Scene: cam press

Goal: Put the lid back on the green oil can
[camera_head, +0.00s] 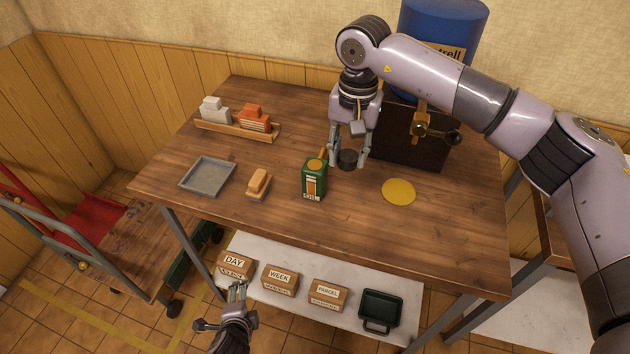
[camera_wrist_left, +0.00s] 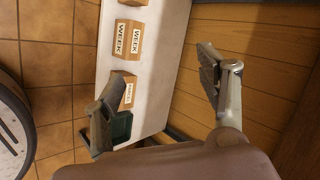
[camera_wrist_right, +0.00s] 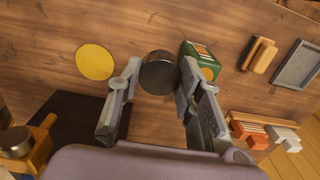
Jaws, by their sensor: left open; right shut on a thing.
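The green oil can (camera_head: 314,184) stands upright on the wooden table, with an orange label and an orange round top. It also shows in the right wrist view (camera_wrist_right: 193,52). My right gripper (camera_head: 348,160) is shut on a dark round lid (camera_wrist_right: 158,74), just right of and behind the can. The lid is between the fingertips, apart from the can's top in the head view; its exact height above the table is hard to tell. My left gripper (camera_head: 237,290) is open and empty, low in front of the table by the lower shelf.
A grey tray (camera_head: 207,162), a brush-like block (camera_head: 258,183) and a yellow disc (camera_head: 398,191) lie on the table. Labelled boxes (camera_head: 280,280) sit on the lower shelf.

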